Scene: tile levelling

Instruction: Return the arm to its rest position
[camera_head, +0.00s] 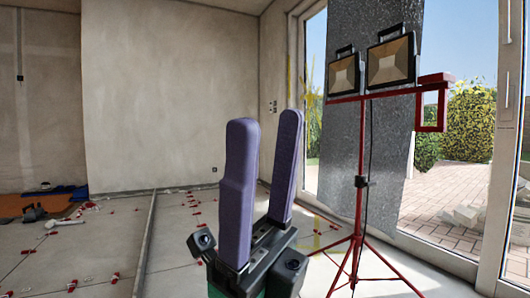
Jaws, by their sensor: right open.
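My right gripper (262,190) stands upright in the lower middle of the head view. Its two purple padded fingers point up and are apart, with nothing between them. It is open and empty, and it appears well clear of the wall behind it. The rest of the right arm is mostly below the picture's edge. My left gripper is not in view.
A red tripod (358,205) with two work lamps (391,62) stands right of the gripper, before glass doors. Tiles with several red levelling clips (115,278) cover the floor at left. Tools (36,212) lie by an orange patch (20,204) at far left.

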